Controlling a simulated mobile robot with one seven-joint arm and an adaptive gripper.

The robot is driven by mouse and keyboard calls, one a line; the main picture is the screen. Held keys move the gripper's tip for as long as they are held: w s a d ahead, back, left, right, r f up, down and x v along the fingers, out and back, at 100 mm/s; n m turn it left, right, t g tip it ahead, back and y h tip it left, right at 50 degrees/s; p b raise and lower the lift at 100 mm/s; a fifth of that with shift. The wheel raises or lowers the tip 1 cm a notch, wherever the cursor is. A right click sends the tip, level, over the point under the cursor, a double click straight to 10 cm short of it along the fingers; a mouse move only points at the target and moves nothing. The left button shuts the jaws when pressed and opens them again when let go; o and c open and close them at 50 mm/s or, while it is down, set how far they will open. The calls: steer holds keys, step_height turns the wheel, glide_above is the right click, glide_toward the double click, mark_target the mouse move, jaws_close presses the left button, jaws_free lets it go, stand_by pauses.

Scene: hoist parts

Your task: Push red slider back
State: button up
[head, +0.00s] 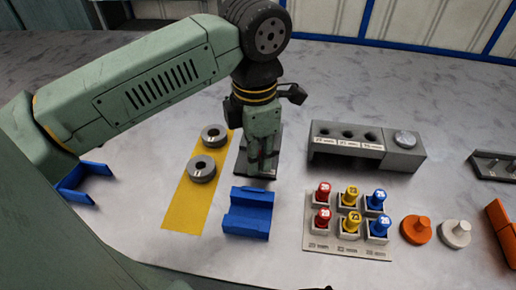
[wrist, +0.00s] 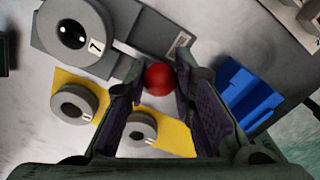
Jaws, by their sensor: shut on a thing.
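The red slider's round red knob (wrist: 158,79) shows in the wrist view between the two fingertips. My gripper (wrist: 161,72) is shut on it, with one finger on each side. In the head view my gripper (head: 261,172) points down over a dark grey base plate (head: 243,160), left of the middle of the table. There the fingers hide most of the slider. The wrist view shows a grey base (wrist: 115,52) running to the upper left, with a large round part marked with a numeral on it.
Two grey rings (head: 202,169) lie on a yellow strip (head: 183,208) left of my gripper. A blue block (head: 247,222) stands close in front. To the right are a tray of coloured knobs (head: 320,242) and a grey block with holes (head: 326,157). Orange and white discs lie farther right.

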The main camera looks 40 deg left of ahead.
steer(key=shift+w+a, duration=0.25)
steer(key=shift+w, duration=0.2)
stand_by(1.1)
steer(key=o, duration=0.8)
steer(key=shift+o, duration=0.2)
steer(key=shift+r, duration=0.1)
steer(key=shift+r+p, duration=1.95)
steer(key=shift+r, duration=1.5)
